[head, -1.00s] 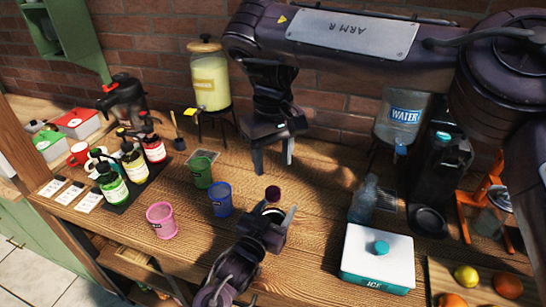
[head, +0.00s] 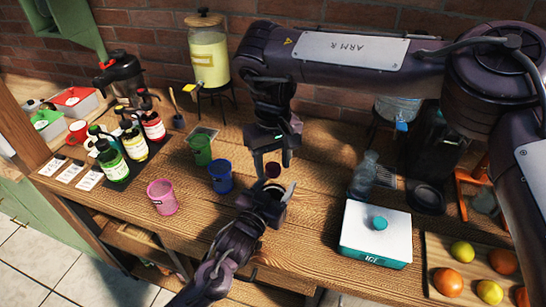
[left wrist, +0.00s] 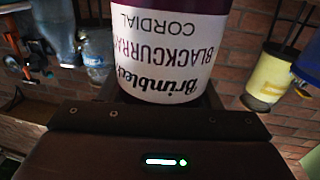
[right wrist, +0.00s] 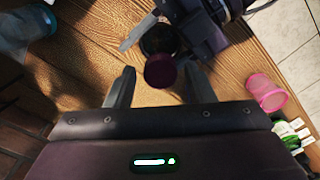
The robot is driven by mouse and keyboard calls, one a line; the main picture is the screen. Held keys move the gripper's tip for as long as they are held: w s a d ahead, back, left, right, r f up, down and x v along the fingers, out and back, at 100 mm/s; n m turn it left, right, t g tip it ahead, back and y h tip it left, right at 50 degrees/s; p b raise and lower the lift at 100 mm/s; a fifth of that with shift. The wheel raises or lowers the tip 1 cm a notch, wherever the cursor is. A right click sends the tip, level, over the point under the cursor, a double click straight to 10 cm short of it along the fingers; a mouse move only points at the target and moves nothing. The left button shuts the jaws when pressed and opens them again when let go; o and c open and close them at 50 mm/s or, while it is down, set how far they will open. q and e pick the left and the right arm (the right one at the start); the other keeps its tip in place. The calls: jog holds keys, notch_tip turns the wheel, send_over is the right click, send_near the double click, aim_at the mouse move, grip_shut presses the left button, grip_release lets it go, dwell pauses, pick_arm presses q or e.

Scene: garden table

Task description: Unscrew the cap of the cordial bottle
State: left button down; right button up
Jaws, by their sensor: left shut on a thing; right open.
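The cordial bottle (left wrist: 165,50) fills the upper middle of the left wrist view, its white label reading blackcurrant cordial upside down. My left gripper (head: 268,196) is shut on the bottle, above the table. The dark purple cap (head: 272,170) is on top of the bottle; the right wrist view shows the cap (right wrist: 160,72) from above. My right gripper (head: 273,163) is open and points down right over the cap. In the right wrist view its fingers (right wrist: 160,82) stand either side of the cap, with gaps showing. Most of the bottle is hidden by my left gripper in the head view.
Green (head: 200,150), blue (head: 220,177) and pink (head: 162,197) cups stand left of the grippers. Several syrup bottles stand farther left. A clear bottle (head: 363,175) and a white ice box (head: 375,232) stand right. Table between is clear.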

jog(key=c, duration=1)
jog(key=n, duration=1.4)
jog(key=shift+d, duration=0.1)
jog(key=n, duration=0.4)
jog(key=shift+w+n, duration=0.1)
jog(key=shift+n, duration=0.2)
jog(key=n, duration=0.4)
jog(key=shift+r, duration=0.1)
jog(key=n, duration=0.6)
jog(key=shift+n, duration=0.4)
jog(key=n, duration=2)
jog(key=shift+r, duration=0.1)
jog(key=n, duration=0.4)
jog(key=shift+n, duration=0.3)
